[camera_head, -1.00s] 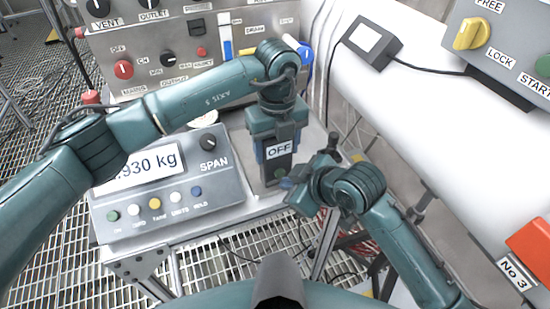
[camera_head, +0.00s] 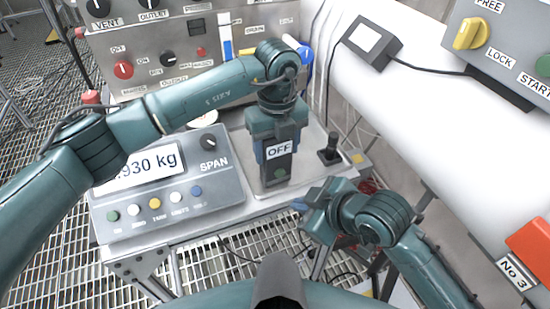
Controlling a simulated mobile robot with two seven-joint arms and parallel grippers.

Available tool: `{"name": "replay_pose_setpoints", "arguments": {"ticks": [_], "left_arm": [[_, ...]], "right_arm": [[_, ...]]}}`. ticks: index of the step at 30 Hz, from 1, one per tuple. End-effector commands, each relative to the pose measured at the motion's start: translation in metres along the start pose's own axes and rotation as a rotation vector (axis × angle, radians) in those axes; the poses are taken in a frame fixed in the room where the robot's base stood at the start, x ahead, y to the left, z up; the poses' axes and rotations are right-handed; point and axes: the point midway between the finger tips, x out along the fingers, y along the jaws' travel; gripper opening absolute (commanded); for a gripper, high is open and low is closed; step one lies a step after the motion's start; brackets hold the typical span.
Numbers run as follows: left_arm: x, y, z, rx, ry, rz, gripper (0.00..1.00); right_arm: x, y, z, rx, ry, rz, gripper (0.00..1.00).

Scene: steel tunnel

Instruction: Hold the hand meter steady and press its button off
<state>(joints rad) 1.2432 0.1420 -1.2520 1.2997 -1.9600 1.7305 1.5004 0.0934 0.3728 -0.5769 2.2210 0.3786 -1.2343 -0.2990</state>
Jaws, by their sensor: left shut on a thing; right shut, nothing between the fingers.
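The hand meter (camera_head: 277,170) is a dark upright box on the bench. My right gripper (camera_head: 300,206) is shut and empty. It is in front of the meter, to the lower right, apart from the button. Its fingertips point left.
A scale indicator (camera_head: 172,190) reading 930 kg, partly covered by my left arm, stands left of the meter. A small black joystick (camera_head: 330,150) is right of it. A control panel (camera_head: 185,50) stands behind, and a thick white pipe (camera_head: 420,110) runs along the right.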

Motion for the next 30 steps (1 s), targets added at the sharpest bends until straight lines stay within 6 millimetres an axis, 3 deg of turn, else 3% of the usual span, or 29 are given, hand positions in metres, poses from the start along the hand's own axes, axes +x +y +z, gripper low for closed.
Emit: {"name": "replay_pose_setpoints", "arguments": {"ticks": [8,9,17,26,30], "left_arm": [[0.000,0.000,0.000,0.000,0.000,-0.001,0.34],[0.000,0.000,0.000,0.000,0.000,-0.001,0.64],[0.000,0.000,0.000,0.000,0.000,-0.001,0.85],[-0.003,0.000,0.000,0.000,-0.001,-0.001,0.87],[-0.019,-0.001,0.001,0.000,-0.004,-0.003,0.87]], "right_arm": [[0.000,0.000,0.000,0.000,0.000,0.000,0.00],[0.000,0.000,0.000,0.000,0.000,0.000,0.00],[0.000,0.000,0.000,0.000,0.000,0.000,0.00],[0.000,0.000,0.000,0.000,0.000,0.000,0.00],[0.000,0.000,0.000,0.000,0.000,0.000,0.00]]}}
